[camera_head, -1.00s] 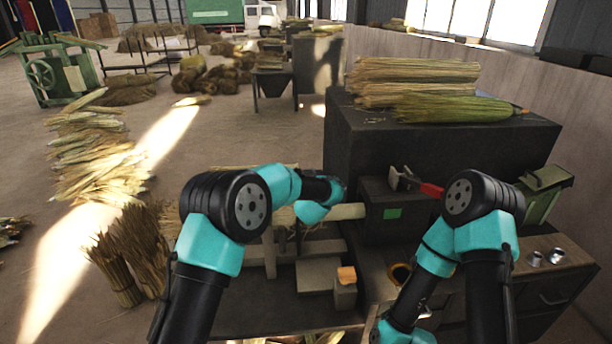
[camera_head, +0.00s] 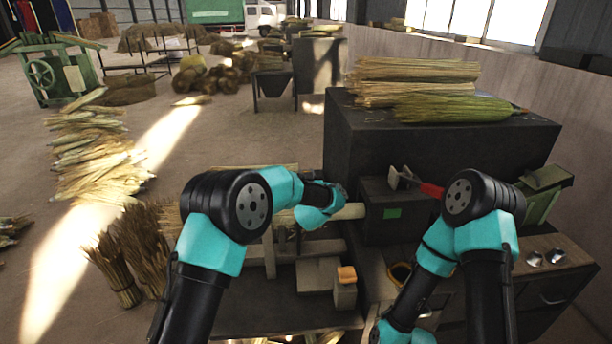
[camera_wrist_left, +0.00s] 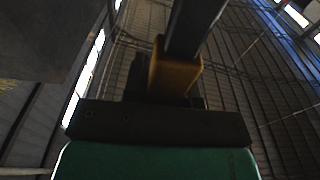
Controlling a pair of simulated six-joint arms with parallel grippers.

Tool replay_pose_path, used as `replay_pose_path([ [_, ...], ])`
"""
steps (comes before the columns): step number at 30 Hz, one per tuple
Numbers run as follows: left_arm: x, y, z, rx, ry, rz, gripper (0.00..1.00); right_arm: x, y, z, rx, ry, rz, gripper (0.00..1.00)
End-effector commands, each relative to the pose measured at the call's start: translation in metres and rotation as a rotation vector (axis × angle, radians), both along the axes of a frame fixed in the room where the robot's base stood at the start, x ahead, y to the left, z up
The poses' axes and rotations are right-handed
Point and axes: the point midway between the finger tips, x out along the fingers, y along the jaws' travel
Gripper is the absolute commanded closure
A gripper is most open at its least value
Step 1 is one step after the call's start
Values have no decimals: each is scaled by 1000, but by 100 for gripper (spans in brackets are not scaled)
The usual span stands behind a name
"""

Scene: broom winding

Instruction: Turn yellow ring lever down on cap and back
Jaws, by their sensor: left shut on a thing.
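My left gripper (camera_head: 338,194) is seen edge-on at the left end of the dark machine box, beside a pale round wooden bar (camera_head: 352,211). Its fingertips are mostly hidden by my wrist. In the left wrist view a dull yellow piece (camera_wrist_left: 176,76) with a dark bar stands right at the gripper, which is shut on it. I cannot make out a full ring shape or the cap there. My right arm reaches down at the lower right, and its gripper is not visible.
The dark box (camera_head: 395,225) carries a green label and a red-handled tool (camera_head: 428,189). A yellow-rimmed round opening (camera_head: 400,274) and an orange-topped block (camera_head: 346,276) sit in front. Straw bundles (camera_head: 415,85) lie on the tall block behind.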

Motion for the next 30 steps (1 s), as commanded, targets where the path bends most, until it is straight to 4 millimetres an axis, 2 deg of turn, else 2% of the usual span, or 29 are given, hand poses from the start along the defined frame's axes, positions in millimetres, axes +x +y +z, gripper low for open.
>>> replay_pose_path([
  [18, -59, -2, -5, 10, -395, -2, 100, 0, 0, 0, 0, 0, 0, 45],
  [30, -79, -2, -11, 13, -538, 0, 100, 0, 0, 0, 0, 0, 0, 45],
])
